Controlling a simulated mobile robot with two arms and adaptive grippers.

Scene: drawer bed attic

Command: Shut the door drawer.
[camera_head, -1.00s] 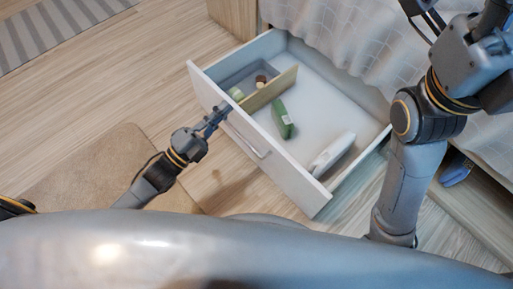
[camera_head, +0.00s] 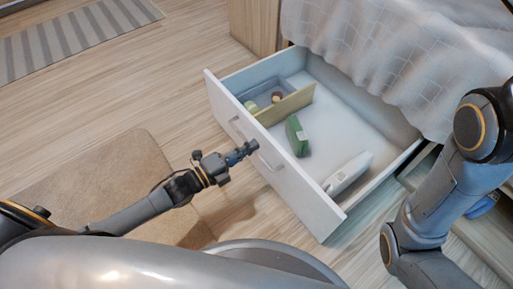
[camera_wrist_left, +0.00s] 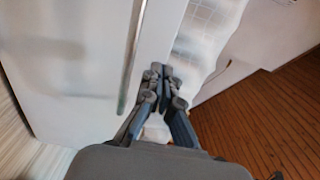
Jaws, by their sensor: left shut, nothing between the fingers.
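The white drawer (camera_head: 315,205) is pulled well out from under the bed in the head view. Its front panel carries a slim bar handle (camera_head: 236,128). My left gripper (camera_head: 253,146) is shut and empty, its tips close to the outer face of the front panel, by the handle. In the left wrist view the shut fingertips (camera_wrist_left: 160,70) show in front of the white panel, beside the long handle (camera_wrist_left: 131,60). I cannot tell whether they touch the panel. My right arm shows at the right of the head view; its gripper is out of frame.
Inside the drawer are a grey tray (camera_head: 258,91), a tan divider (camera_head: 290,104), a green item (camera_head: 297,136) and a white item (camera_head: 347,174). The bed with its checked cover (camera_head: 375,50) stands behind. A beige rug (camera_head: 110,180) lies left; wooden floor around it is clear.

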